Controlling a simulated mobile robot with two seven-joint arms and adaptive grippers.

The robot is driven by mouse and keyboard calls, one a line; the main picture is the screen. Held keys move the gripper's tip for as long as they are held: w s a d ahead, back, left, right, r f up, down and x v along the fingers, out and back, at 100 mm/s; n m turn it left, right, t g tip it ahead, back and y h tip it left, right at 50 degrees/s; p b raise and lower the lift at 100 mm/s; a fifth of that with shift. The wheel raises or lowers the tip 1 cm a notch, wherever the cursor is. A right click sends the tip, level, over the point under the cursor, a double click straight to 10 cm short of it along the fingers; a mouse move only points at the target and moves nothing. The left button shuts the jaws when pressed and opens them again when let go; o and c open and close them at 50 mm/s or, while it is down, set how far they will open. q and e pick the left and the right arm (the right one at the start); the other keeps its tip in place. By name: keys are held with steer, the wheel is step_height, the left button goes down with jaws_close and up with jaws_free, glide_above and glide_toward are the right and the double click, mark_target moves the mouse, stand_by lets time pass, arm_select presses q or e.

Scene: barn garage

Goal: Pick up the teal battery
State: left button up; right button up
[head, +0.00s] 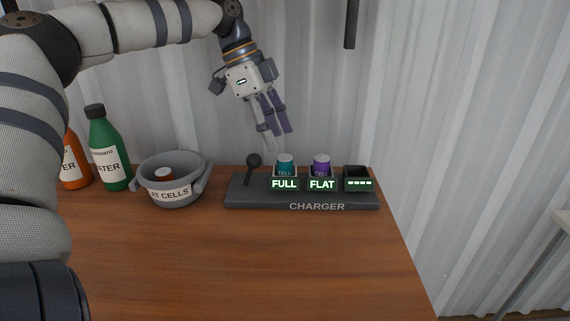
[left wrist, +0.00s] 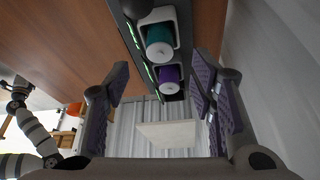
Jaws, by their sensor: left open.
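The teal battery (head: 285,163) stands upright in the left slot of the charger (head: 240,197), behind a lit label reading FULL. In the left wrist view the teal battery (left wrist: 160,42) shows above and between my fingers, beside the purple battery (left wrist: 169,78). My left gripper (head: 278,138) is open and empty, pointing down just above and slightly behind the teal battery, apart from it. The gripper's two fingers also show in the left wrist view (left wrist: 160,85). My right gripper is not in the head view.
The purple battery (head: 321,165) sits in the middle slot labelled FLAT; the right slot (head: 357,172) looks empty. A black lever (head: 253,163) rises at the charger's left. A grey bowl (head: 172,192), a green bottle (head: 108,150) and an orange bottle (head: 74,163) stand left. The front tabletop is clear.

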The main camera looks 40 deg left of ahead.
mark_target(285, 156)
arm_select(q)
steer(key=x, duration=0.5)
steer(key=shift+f, duration=0.2)
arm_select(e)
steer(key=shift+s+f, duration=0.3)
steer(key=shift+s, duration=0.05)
arm_select(q)
steer(key=shift+r, duration=0.1)
steer(key=shift+c, duration=0.2)
jaws_close()
